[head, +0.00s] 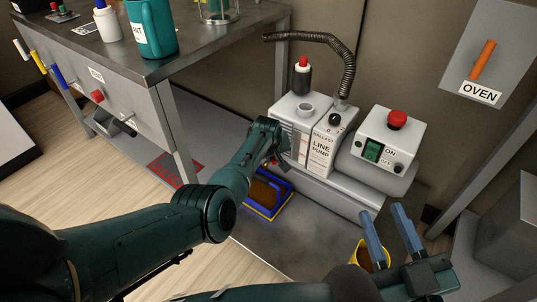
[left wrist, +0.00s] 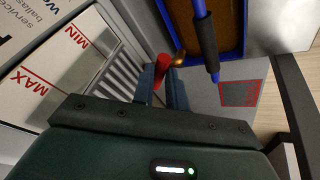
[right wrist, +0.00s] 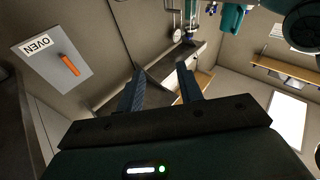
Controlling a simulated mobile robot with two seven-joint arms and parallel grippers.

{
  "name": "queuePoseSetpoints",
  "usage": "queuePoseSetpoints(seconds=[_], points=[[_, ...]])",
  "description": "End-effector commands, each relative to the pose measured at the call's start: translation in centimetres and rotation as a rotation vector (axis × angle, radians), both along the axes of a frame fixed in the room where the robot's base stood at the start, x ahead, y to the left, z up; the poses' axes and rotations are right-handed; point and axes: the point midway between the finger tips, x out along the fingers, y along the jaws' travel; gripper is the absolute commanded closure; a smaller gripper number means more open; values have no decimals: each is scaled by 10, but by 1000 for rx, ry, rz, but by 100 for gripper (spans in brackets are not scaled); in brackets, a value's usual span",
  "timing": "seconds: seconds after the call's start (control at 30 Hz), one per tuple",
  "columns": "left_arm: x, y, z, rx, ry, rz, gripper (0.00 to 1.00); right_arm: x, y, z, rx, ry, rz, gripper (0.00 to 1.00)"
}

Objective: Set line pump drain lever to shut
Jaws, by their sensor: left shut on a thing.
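The line pump (head: 322,150) is a white box with a printed label, standing on the floor plinth beyond the workbench. Its drain lever (left wrist: 161,66), red with a brass-coloured part beside it, is low on the pump's vented side. My left gripper (left wrist: 163,78) is shut on the red lever, with one finger on each side. In the head view my left gripper (head: 274,160) is against the pump's left side, and my wrist hides most of the lever. My right gripper (head: 386,212) is open and empty in front of the plinth; it also shows in the right wrist view (right wrist: 160,72).
A blue-rimmed tray (head: 286,188) with brown content lies below the drain. A yellow cup (head: 356,254) stands behind my right gripper. A white control box (head: 390,140) with a red button is right of the pump. The metal workbench (head: 200,50) is at left.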

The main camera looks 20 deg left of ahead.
Motion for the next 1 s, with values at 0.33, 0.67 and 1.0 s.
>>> queuePoseSetpoints(seconds=[0.33, 0.67, 1.0], points=[[8, -12, -6, 0, -3, 309, 100, 7, 2, 18, 33, -172, 40, 64], [13, -16, -4, -2, -2, 513, 100, 9, -3, 61, -4, -506, 47, 64], [15, -18, -1, -3, 0, 590, 100, 3, -5, 79, -20, -642, 51, 64]])
